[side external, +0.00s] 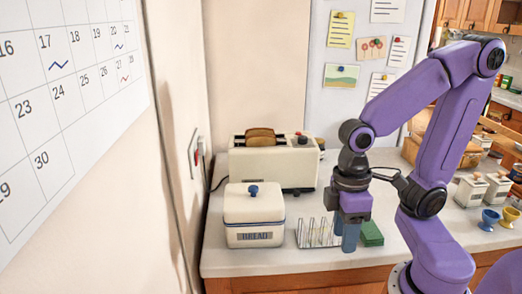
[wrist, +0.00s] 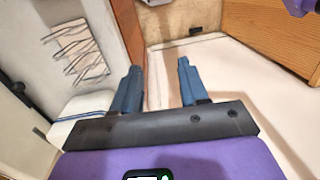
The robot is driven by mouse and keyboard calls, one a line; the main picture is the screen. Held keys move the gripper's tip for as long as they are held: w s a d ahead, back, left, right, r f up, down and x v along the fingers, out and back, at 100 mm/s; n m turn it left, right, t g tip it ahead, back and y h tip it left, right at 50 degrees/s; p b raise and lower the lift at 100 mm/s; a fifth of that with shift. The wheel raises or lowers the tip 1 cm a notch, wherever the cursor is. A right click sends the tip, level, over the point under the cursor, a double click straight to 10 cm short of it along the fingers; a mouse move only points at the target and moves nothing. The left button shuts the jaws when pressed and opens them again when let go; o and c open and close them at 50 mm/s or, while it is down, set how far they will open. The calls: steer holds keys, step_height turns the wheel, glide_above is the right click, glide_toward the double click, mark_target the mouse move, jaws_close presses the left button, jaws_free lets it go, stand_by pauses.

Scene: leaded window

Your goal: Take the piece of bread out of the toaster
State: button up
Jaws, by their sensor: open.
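The cream toaster (side external: 272,168) stands at the back of the counter. A piece of brown bread (side external: 262,135) shows above its top slot. My gripper (side external: 347,243) points down to the right and in front of the toaster, low over the counter beside a wire toast rack (side external: 316,233). In the wrist view my gripper (wrist: 158,66) has its two blue fingers apart with nothing between them. The toaster and bread cannot be made out in the wrist view.
A cream bread box (side external: 254,217) with a blue knob stands in front of the toaster. A green block (side external: 371,233) lies just right of my gripper. The wire rack (wrist: 78,50) also shows in the wrist view. Blue and yellow egg cups (side external: 490,218) stand at the right.

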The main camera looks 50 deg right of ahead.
steer(key=w+d+r+m+y, duration=0.2)
steer(key=w+d+m+y, duration=0.15)
steer(key=w+m, duration=0.65)
steer(key=w+d+r+m+y, duration=0.2)
steer(key=w+d+m+y, duration=0.15)
steer(key=w+m, duration=0.6)
steer(key=w+d+r+m+t, duration=0.2)
steer(key=d+m+t, duration=0.1)
steer(key=d+m, duration=0.2)
steer(key=w+d+r+m+t+y, duration=0.1)
steer(key=w+d+m+t, duration=0.2)
steer(key=d+m, duration=0.3)
steer(key=w+d+r+m+t, duration=0.2)
steer(key=w+d+m+t, duration=0.1)
steer(key=d, duration=0.9)
steer(key=shift+r+m+t+y, duration=0.2)
steer(key=shift+m+t, duration=0.1)
steer(key=shift+m, duration=0.35)
steer(key=shift+r+m+t+y, duration=0.1)
steer(key=shift+m+t+y, duration=0.15)
steer(key=shift+m, duration=0.35)
steer(key=shift+w+r+x, duration=0.1)
steer(key=shift+x, duration=2.75)
steer(key=shift+w+r+x, duration=0.1)
steer(key=shift+r+x, duration=0.05)
steer(key=shift+x, duration=2.7)
steer(key=shift+w+r+x, duration=0.1)
steer(key=shift+x, duration=2.75)
steer(key=shift+d, duration=0.1)
jaws_close()
